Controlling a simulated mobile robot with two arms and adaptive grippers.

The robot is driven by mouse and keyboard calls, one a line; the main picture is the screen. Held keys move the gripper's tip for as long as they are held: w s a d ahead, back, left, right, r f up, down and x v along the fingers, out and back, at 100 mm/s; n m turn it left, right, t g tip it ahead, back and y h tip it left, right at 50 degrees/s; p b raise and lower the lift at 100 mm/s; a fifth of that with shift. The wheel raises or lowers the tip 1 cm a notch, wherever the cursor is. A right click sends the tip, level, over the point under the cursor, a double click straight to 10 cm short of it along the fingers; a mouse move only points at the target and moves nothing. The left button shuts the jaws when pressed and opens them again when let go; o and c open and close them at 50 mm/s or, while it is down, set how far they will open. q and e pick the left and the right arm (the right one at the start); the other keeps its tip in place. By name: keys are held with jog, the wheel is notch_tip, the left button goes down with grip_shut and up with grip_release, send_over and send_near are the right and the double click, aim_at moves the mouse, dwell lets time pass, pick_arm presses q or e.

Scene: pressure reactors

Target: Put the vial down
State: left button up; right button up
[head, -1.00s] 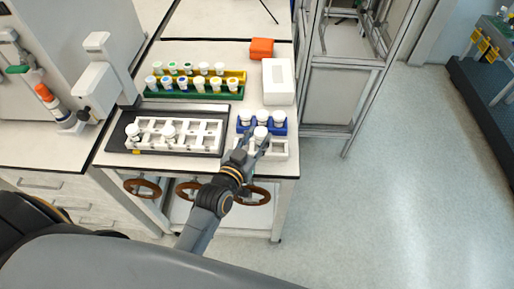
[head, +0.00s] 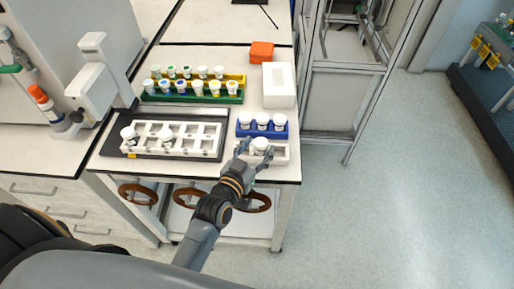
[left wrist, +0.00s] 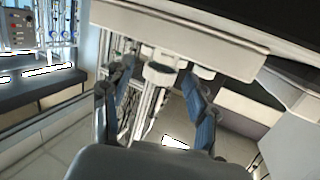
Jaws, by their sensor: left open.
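In the left wrist view the vial (left wrist: 160,73) shows between the spread blue-padded fingers (left wrist: 157,95), with gaps on both sides. My right gripper is not in view.
Just behind stands a blue rack (head: 262,134) with three capped vials. To the left a dark tray (head: 215,155) bears a white rack with vials. Green and yellow racks (head: 190,98), a white box (head: 279,85) and an orange box (head: 261,51) stand farther back.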

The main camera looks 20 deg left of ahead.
pick_arm(q)
jog(key=shift+r, duration=0.1)
jog(key=shift+s+r, duration=0.1)
jog(key=shift+s, duration=0.05)
jog(key=b+v, duration=0.1)
jog(key=v, duration=1)
jog(key=shift+s+b, duration=0.35)
jog(key=shift+b, duration=0.05)
